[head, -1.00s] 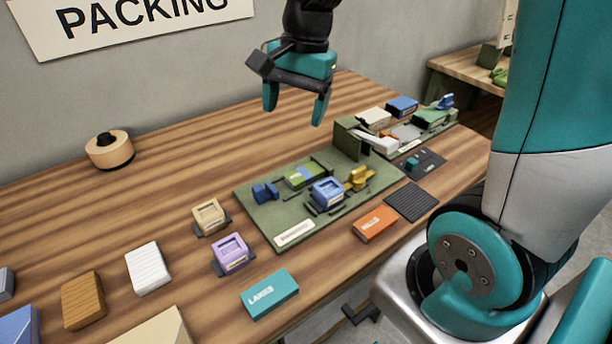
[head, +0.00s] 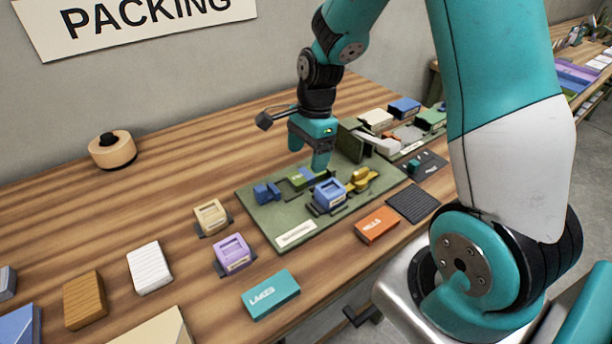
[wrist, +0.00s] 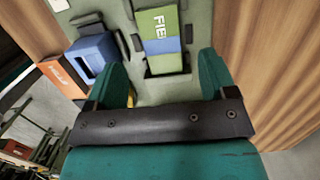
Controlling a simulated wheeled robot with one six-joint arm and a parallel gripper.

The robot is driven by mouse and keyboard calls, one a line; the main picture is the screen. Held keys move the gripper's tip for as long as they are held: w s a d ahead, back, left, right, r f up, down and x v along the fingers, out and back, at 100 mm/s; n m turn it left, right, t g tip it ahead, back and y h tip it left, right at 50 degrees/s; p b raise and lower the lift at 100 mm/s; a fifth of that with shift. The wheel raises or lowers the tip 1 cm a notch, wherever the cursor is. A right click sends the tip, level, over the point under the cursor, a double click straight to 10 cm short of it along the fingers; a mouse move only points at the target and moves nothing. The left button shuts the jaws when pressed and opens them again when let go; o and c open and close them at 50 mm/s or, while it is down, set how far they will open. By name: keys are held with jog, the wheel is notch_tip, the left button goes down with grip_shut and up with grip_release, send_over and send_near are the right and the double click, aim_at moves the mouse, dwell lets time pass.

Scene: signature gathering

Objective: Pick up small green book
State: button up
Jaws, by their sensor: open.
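The small green book (head: 302,178) lies flat in a dark holder on the green board (head: 262,217), partly hidden by a finger in the head view. In the wrist view the green book (wrist: 158,28) shows white lettering and a blue band across it. My gripper (head: 308,158) is open and empty, low over the board and close above the book. In the wrist view its two teal fingers (wrist: 163,75) stand apart, with the book ahead between their lines. I see no contact with the book.
A blue block-like item (head: 328,193) and a yellow piece (head: 361,180) stand close to the book. A small dark blue piece (head: 266,192) is at its left. An upright green panel (head: 350,141) rises behind. Orange (head: 377,225) and teal (head: 271,294) books lie in front.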

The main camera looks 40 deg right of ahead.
aim_at(306, 173)
jog(key=shift+w+f+p, duration=0.1)
jog(key=shift+f+p, duration=0.2)
jog(key=shift+f, duration=2.3)
jog(key=shift+f, duration=0.1)
jog(key=shift+c, duration=0.4)
jog(key=c, duration=1)
